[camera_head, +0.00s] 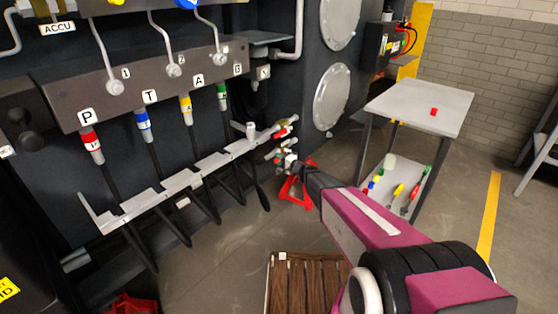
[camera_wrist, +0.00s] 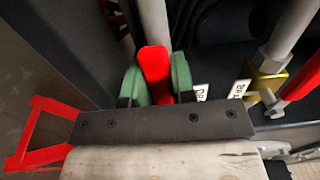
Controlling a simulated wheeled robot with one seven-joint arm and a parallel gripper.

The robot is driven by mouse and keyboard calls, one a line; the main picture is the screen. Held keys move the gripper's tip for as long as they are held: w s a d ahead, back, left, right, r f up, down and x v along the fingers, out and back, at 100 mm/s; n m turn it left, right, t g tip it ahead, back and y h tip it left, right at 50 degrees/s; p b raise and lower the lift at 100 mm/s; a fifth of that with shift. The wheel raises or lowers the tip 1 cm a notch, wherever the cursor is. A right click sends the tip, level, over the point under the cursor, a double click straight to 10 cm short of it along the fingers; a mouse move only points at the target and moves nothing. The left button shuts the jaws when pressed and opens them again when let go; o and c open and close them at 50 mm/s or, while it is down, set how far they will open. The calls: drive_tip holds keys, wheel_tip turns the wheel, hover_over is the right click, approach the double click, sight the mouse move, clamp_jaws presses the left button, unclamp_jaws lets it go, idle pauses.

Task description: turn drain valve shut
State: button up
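In the wrist view a red valve handle (camera_wrist: 155,70) stands upright between the two green fingers of my gripper (camera_wrist: 157,82). Both fingers lie close against its sides, with no clear gap, so it looks gripped. The valve body behind the handle is hidden. At the right is another valve (camera_wrist: 268,82) with a brass body and its own red handle (camera_wrist: 302,84). White tags (camera_wrist: 203,92) hang between the two valves; their lettering is hard to read. In the head view my gripper (camera_head: 287,160) is at the small valve cluster (camera_head: 282,133) at the right end of the rail.
A red stand (camera_head: 297,192) is on the floor just below my gripper. Hoses hang from the manifold (camera_head: 150,90) at left. A grey cart (camera_head: 420,105) stands at right, and a wooden pallet (camera_head: 305,285) lies in front. Floor between cart and chassis is open.

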clamp_jaws()
